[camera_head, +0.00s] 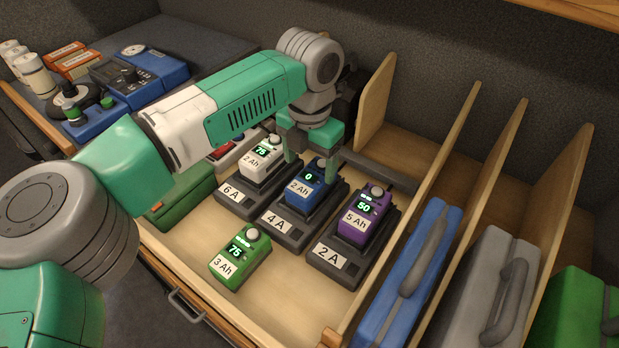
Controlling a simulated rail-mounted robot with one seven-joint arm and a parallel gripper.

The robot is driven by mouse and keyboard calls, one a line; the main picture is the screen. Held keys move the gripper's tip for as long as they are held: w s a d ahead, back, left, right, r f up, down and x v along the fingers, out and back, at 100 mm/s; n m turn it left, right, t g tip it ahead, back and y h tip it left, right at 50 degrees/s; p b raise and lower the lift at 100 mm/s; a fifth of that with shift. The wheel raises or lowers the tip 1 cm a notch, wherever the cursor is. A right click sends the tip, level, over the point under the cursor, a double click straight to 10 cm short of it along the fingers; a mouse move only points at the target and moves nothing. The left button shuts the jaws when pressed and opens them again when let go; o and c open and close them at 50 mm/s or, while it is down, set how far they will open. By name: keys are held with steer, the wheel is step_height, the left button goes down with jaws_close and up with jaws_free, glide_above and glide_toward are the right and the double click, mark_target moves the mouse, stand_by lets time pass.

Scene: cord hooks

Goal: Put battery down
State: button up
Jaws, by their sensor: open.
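A blue battery (303,194) labelled 2 Ah, its display showing 0, sits on the middle charger (291,232), marked 4 A. My gripper (311,172) is open, with its fingers at either side of the blue battery's top; I cannot tell if they touch it. A white battery (262,161) labelled 2 Ah, showing 75, is on the 6 A charger (236,200). A purple battery (357,226) labelled 5 Ah, showing 50, is on the 2 A charger (333,259). A green battery (241,257) labelled 3 Ah, showing 75, stands on the wooden surface in front of the chargers.
Wooden dividers (433,190) stand at the right, with a blue case (407,275), a grey case (488,290) and a green case (580,310) between them. A green box (180,198) lies left of the chargers. Bare wood (300,307) is clear at the front.

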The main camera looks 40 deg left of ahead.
mark_target(310, 178)
step_height(310, 178, up, 7)
steer(key=shift+f+b, duration=0.2)
steer(key=shift+b, duration=0.15)
